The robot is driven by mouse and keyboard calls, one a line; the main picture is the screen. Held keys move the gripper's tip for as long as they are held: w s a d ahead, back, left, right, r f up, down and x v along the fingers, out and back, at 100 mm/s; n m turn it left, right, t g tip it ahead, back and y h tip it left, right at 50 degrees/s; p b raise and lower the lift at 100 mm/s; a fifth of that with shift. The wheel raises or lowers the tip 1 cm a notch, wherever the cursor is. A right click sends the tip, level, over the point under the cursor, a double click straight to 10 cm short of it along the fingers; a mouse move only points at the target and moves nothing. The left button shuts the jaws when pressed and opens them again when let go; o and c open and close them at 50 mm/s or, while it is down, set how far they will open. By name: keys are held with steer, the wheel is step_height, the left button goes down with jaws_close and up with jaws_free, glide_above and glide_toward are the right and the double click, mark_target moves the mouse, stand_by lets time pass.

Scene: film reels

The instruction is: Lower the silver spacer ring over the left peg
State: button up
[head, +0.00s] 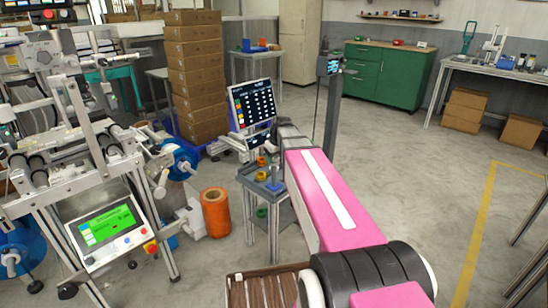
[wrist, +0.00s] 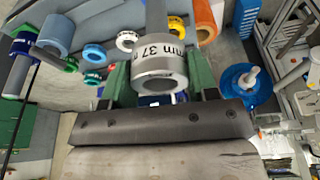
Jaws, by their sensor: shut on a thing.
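The silver spacer ring (wrist: 152,68), marked "37 mm", sits between the green fingers of my gripper (wrist: 159,75) in the wrist view. My gripper is shut on it, and the open end of the ring's bore faces the camera. A plain grey post (wrist: 156,15) shows directly behind the ring, running up to the top edge. I cannot tell whether the ring is around this post or only in front of it, nor whether it is the left peg. In the head view my arm hides the ring and I cannot make out the fingers.
An orange roll (head: 216,212) stands on the floor left of the small grey stand (head: 250,178). A monitor (head: 252,104) and stacked boxes (head: 194,75) stand behind. Open floor lies to the right.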

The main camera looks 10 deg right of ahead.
mark_target(274, 169)
steer(key=shift+f, duration=3.25)
stand_by(1.0)
steer(key=o, duration=1.3)
steer(key=v, duration=1.1)
steer(key=shift+f, duration=0.15)
steer(key=s+f+m+g, duration=0.1)
steer(key=s+f, duration=0.4)
steer(key=s, duration=0.1)
steer(key=s+a+f+m+g+h, duration=0.1)
steer(key=s+f+m, duration=0.1)
steer(key=s+f, duration=0.4)
steer(key=s+f+m, duration=0.2)
steer(key=s+f, duration=0.4)
steer(key=shift+s+a+f+g, duration=0.2)
steer(key=shift+s+g, duration=0.1)
steer(key=shift+g, duration=0.1)
